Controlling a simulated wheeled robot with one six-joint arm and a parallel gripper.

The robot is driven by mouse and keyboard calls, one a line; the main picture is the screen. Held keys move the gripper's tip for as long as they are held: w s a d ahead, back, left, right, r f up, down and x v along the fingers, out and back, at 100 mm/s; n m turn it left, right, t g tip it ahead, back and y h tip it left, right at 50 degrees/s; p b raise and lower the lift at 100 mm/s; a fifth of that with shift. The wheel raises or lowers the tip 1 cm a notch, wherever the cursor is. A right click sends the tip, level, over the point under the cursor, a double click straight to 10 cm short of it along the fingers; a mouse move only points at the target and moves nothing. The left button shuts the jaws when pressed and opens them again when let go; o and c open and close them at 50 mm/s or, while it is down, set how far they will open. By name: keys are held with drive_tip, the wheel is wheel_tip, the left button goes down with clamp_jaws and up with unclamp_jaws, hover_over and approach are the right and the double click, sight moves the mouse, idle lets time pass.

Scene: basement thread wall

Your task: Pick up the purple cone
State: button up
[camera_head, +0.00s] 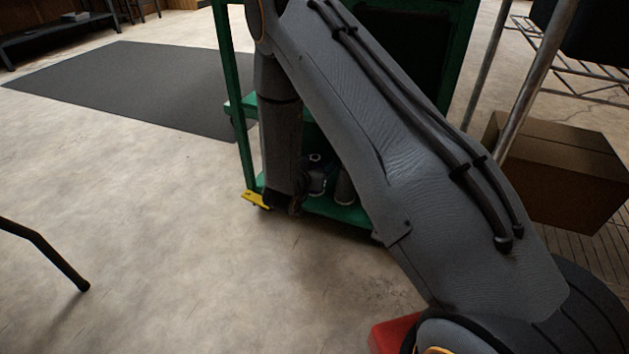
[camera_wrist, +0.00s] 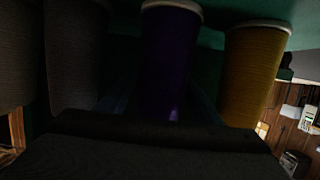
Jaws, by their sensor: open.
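The purple cone (camera_wrist: 168,62) is in the middle of the wrist view, very dark, with a pale rim at its top edge. My gripper (camera_wrist: 160,103) is open; its dim fingers show on either side of the purple cone, close to it. I cannot tell whether they touch it. A yellow cone (camera_wrist: 252,72) stands to the right of the purple one, and a dark grey cone (camera_wrist: 76,55) to the left. In the head view my arm reaches down to the green rack (camera_head: 234,100), and the purple cone cannot be made out there.
Dark spools (camera_head: 345,187) sit on the rack's low green shelf. A yellow piece (camera_head: 256,200) is at its front corner. A cardboard box (camera_head: 562,170) and metal shelving (camera_head: 535,80) stand right. A dark mat (camera_head: 130,85) lies left; the concrete floor in front is mostly clear.

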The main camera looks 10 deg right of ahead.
drive_tip(key=shift+w+d, duration=0.1)
drive_tip(key=shift+w, duration=0.15)
drive_tip(key=c, duration=1.2)
drive_tip(key=shift+c, duration=0.2)
wheel_tip(320, 180, up, 10)
drive_tip(key=p, duration=0.6)
